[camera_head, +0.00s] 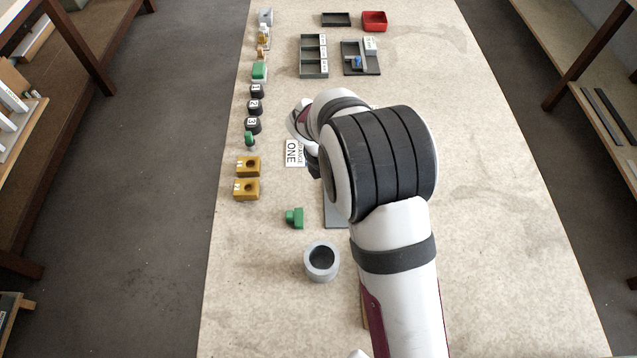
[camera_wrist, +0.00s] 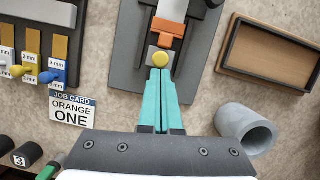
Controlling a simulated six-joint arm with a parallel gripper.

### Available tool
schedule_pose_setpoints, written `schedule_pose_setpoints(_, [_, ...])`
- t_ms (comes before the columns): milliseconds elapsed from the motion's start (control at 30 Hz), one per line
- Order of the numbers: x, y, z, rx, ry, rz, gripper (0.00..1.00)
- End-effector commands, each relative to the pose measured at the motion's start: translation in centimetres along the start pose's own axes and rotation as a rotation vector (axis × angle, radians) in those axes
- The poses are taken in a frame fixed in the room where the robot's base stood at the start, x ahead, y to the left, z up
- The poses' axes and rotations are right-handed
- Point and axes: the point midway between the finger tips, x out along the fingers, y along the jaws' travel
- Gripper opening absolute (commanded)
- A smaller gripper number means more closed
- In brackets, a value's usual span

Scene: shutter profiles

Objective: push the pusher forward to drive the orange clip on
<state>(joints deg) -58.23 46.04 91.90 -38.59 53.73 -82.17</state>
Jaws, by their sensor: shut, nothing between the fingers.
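In the wrist view, the teal fingers of my gripper (camera_wrist: 161,75) are closed together, with nothing between them. Their tips are right at the round yellow knob (camera_wrist: 160,60), which I take for the end of the pusher; I cannot tell whether they touch it. The orange clip (camera_wrist: 166,33) lies just beyond the knob, in line with it, on a dark grey fixture plate (camera_wrist: 127,50). A light grey piece (camera_wrist: 173,9) is beyond the clip. In the head view my arm hides the gripper, the clip and most of the fixture.
In the wrist view, a wooden-bottomed tray (camera_wrist: 225,62) and a grey cup (camera_wrist: 226,122) stand to the right. A rack (camera_wrist: 62,12) with mm labels and the ORANGE ONE job card (camera_wrist: 90,110) are left. In the head view, the table's right side (camera_head: 510,230) is clear.

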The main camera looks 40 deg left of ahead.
Motion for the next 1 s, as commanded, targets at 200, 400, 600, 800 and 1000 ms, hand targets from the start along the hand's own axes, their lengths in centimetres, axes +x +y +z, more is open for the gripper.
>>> schedule_pose_setpoints(200, [0.5, -0.3, 1.4, -0.001, -0.002, -0.001, 0.00])
schedule_pose_setpoints(400, [0.5, -0.3, 1.6, 0.001, -0.004, -0.004, 0.00])
schedule_pose_setpoints(600, [-0.3, -0.3, -0.1, -0.002, -0.002, -0.001, 0.00])
schedule_pose_setpoints(800, [-5.2, -0.1, -2.5, 0.000, 0.004, 0.009, 0.00])
schedule_pose_setpoints(1000, [-10.1, -0.1, -2.6, -0.001, 0.005, 0.007, 0.00])
